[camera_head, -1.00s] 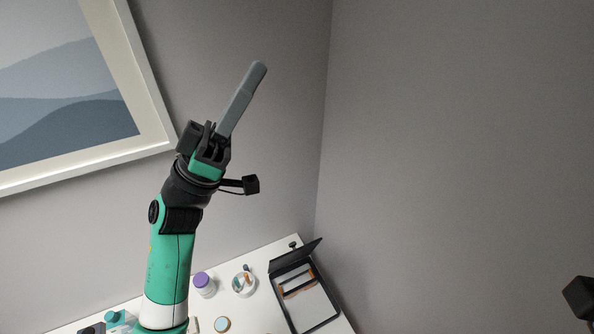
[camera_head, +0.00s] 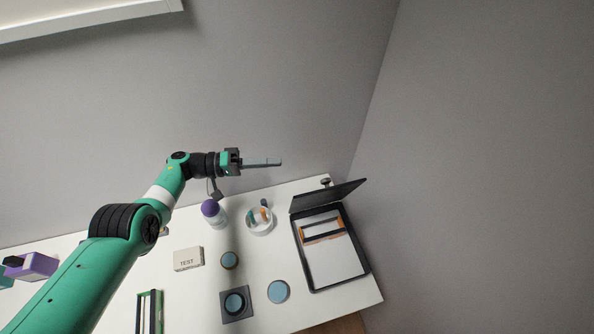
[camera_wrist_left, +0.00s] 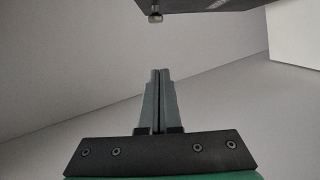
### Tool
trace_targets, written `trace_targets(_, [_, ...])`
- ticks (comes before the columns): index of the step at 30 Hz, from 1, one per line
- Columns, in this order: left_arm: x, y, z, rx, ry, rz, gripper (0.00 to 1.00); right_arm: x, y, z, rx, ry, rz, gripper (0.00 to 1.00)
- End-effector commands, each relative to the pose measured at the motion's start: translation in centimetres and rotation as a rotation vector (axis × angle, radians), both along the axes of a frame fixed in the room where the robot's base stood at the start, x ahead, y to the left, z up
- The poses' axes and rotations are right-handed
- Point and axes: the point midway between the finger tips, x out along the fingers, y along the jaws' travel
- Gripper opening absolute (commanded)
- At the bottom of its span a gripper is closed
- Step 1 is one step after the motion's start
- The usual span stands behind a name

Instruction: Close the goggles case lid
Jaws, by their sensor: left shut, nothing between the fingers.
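The goggles case is a black shallow tray (camera_head: 366,255) at the right end of the white table in the head view. Its black lid (camera_head: 328,196) is hinged at the far edge and stands open, tilted up. Goggles with orange parts (camera_head: 322,231) lie inside. My left gripper (camera_head: 280,161) is shut and empty, left of the lid and apart from it, above the table's far edge. In the left wrist view its fingers (camera_wrist_left: 160,80) are together, and a dark panel (camera_wrist_left: 205,5), probably the lid, shows at the top. My right gripper is not in view.
A white cup with small items (camera_head: 259,222) and a purple-capped bottle (camera_head: 215,214) stand left of the case. A TEST box (camera_head: 188,259), round lids (camera_head: 278,292) and a square holder (camera_head: 236,305) are nearer. Grey walls meet behind the case.

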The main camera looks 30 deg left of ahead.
Motion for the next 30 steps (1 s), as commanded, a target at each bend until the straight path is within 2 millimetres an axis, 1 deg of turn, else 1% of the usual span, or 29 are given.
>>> trace_targets(4, [1.3,-1.9,-0.3,-0.001,-0.002,-0.005,0.0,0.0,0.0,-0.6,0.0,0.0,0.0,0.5])
trace_targets(8, [3.0,-4.1,-0.7,0.001,-0.003,-0.005,0.0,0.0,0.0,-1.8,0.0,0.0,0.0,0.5])
trace_targets(14, [5.7,-7.6,-1.1,0.0,-0.003,-0.005,0.0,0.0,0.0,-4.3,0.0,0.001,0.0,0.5])
trace_targets(15, [5.6,-8.1,0.0,-0.002,0.001,-0.002,0.0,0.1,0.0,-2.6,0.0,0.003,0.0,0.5])
trace_targets(16, [5.3,-8.3,0.3,-0.003,0.003,-0.002,0.0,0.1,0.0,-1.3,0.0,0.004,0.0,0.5])
trace_targets(19, [4.5,-9.1,-0.1,-0.001,0.003,-0.002,0.0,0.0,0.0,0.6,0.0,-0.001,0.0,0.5])
trace_targets(21, [4.0,-9.7,-0.5,-0.002,0.001,-0.001,0.0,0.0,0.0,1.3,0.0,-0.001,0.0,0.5])
trace_targets(24, [3.6,-10.3,-1.0,-0.001,0.0,-0.001,0.0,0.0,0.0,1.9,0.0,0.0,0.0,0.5])
trace_targets(30, [3.3,-10.6,-1.5,0.0,-0.001,0.0,0.0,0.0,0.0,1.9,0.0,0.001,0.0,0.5])
